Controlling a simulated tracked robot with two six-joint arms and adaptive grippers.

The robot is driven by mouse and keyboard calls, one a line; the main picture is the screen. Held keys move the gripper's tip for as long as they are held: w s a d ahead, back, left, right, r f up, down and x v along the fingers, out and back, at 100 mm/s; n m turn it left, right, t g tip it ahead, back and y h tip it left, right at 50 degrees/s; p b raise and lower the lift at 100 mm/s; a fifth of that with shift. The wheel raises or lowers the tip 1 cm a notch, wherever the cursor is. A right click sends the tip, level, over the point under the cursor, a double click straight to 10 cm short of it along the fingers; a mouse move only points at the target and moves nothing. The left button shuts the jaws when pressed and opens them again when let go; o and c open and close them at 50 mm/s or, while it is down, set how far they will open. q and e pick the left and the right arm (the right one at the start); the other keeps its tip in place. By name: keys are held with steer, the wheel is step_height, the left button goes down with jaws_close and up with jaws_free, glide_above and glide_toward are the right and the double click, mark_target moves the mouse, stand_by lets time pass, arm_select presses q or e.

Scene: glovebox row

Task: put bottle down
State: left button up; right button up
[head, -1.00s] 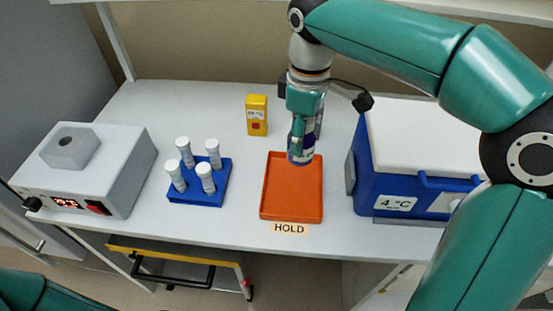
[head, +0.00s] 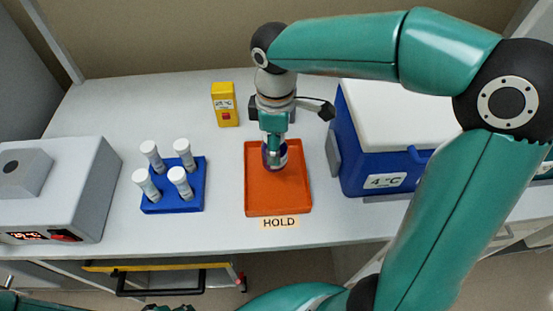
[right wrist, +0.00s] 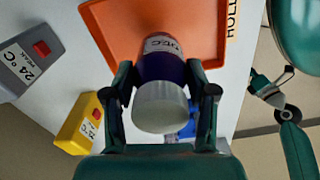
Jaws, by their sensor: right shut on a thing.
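The bottle (head: 283,156) is dark purple with a white label and a white cap, which shows large in the right wrist view (right wrist: 160,106). My right gripper (head: 272,150) points down, shut on the bottle, with a finger on each side of it. The bottle is over the back part of the orange tray (head: 278,201), which bears the label HOLD (head: 279,223) at its front. The gripper hides part of the bottle, and I cannot tell whether its base touches the tray. The rest of the tray is empty.
A blue rack (head: 192,200) with several white-capped tubes stands left of the tray. A yellow timer (head: 225,105) stands behind, to the left. A blue cooler (head: 360,165) with a white lid is close on the right. A grey heater box (head: 75,190) is far left.

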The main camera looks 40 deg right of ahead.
steer(key=shift+s+f, duration=0.1)
steer(key=shift+f, duration=2.85)
steer(key=shift+f, duration=0.15)
steer(key=o, duration=1.3)
step_height(320, 180, up, 12)
steer(key=shift+r, duration=0.2)
